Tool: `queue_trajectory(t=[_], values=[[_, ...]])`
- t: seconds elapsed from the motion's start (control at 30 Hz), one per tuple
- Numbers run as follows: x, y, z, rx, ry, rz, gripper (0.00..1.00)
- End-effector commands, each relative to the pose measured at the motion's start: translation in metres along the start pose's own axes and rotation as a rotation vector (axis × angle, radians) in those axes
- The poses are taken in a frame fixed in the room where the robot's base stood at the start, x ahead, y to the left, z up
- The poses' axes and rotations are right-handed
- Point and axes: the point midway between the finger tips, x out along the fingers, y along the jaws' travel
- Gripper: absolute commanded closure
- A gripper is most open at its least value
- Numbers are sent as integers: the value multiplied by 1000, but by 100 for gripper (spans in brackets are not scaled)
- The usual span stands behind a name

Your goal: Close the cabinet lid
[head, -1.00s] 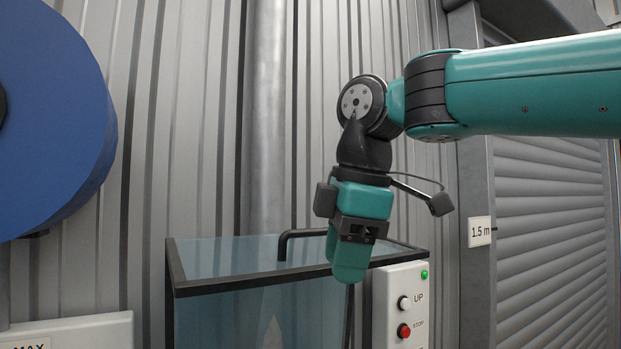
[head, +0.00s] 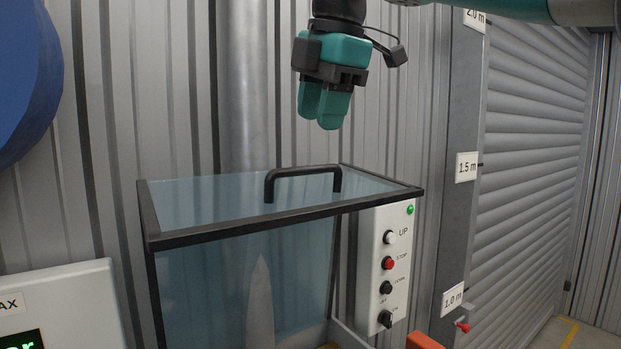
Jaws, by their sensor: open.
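The cabinet lid (head: 215,209) is a clear bluish panel in a black frame on top of a glass-sided cabinet (head: 205,300). It looks roughly level, lying over the cabinet top; I cannot tell whether it is fully seated. A black bar handle (head: 304,171) stands up from it. My gripper (head: 323,108) hangs above the handle, fingers pointing down, apart from it and empty. The two teal fingers show a narrow gap between them. The cabinet's lower part is cut off by the picture edge.
A control box (head: 380,265) with UP, STOP and other controls is at the cabinet's right. A grey shutter (head: 530,170) is further right. A large blue disc (head: 25,80) and a white panel (head: 75,305) are on the left. A corrugated wall stands behind.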

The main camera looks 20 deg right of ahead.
Motion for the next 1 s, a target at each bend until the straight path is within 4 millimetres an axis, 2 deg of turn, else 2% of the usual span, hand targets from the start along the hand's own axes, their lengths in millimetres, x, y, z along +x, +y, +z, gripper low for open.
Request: queue_trajectory(t=[0.03, 0.3, 0.5, 0.8, 0.83, 1.0], values=[[20, -3, 0, 0, 0, 0, 60], [60, -1, -2, -3, 1, 0, 60], [71, 0, -2, -3, 1, 1, 60], [71, 0, -2, -2, 1, 1, 60], [71, 0, -2, -2, 1, 1, 62], [71, 0, -2, -2, 1, 1, 100]])
